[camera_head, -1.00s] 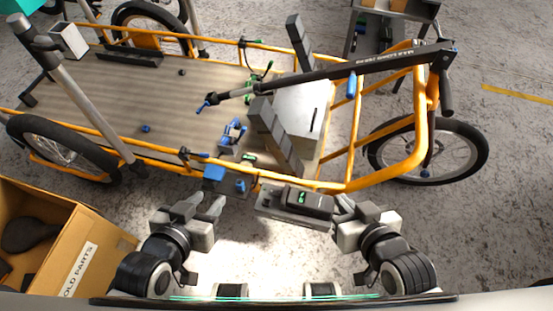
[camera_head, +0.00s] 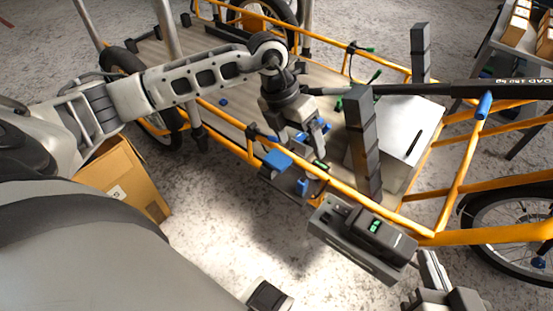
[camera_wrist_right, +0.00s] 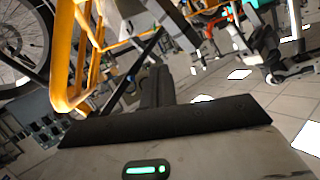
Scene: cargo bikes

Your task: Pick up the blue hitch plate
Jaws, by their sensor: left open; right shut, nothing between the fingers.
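My left gripper (camera_head: 312,138) reaches down over the cargo bike's wooden deck, with its jaws open. Small blue parts (camera_head: 325,127) show right at its fingertips; the gripper covers most of them, and I cannot tell whether they touch. A flat blue block (camera_head: 277,160) sits by the near orange rail, left of the gripper, and a smaller blue piece (camera_head: 302,187) is beside it. I cannot tell for sure which blue part is the hitch plate. My right gripper (camera_head: 432,268) is shut and empty at the lower right, away from these parts.
A grey box with a green display (camera_head: 365,238) is at the near orange rail. A dark segmented post (camera_head: 362,140) stands right of my left gripper, beside a pale box (camera_head: 400,130). A cardboard box (camera_head: 130,180) is on the floor at left.

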